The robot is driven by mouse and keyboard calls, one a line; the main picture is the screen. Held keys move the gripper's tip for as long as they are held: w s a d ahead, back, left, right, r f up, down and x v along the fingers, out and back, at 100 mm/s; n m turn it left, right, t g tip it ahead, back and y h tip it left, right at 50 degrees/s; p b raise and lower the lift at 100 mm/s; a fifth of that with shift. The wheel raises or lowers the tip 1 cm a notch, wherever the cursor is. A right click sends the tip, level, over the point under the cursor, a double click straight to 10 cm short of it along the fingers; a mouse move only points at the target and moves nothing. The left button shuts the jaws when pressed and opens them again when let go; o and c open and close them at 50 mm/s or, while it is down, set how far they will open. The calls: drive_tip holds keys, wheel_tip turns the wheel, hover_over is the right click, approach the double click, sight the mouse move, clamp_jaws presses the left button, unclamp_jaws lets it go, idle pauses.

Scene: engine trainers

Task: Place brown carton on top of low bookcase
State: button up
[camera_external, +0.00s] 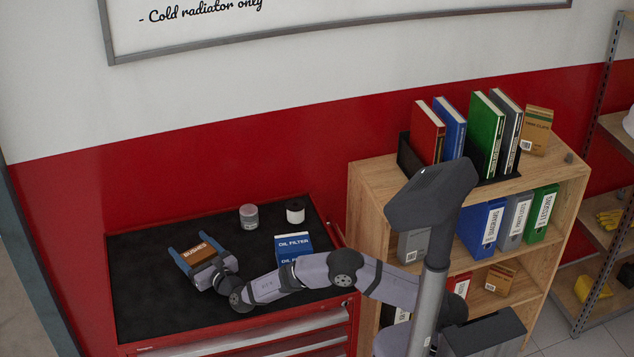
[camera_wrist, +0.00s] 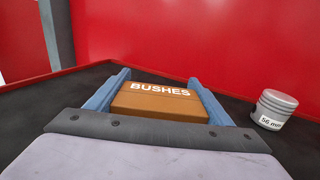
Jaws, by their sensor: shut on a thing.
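The brown carton (camera_external: 199,254), marked BUSHES, is at the left of the red tool cabinet's black top. My gripper (camera_external: 188,254) has its two blue fingers on either side of the carton and is shut on it. In the wrist view the carton (camera_wrist: 158,103) sits between the fingers of my gripper (camera_wrist: 157,92). I cannot tell whether the carton touches the black top. The low bookcase (camera_external: 376,180), of light wood, stands to the right of the cabinet. My arm hides part of its front.
Several books (camera_external: 483,135) and a tan carton (camera_external: 536,130) stand on the bookcase. Its front left top is partly hidden.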

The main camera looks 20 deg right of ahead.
drive_tip(key=shift+f, duration=0.1)
drive_tip(key=o, duration=1)
drive_tip(key=shift+o, duration=1.4)
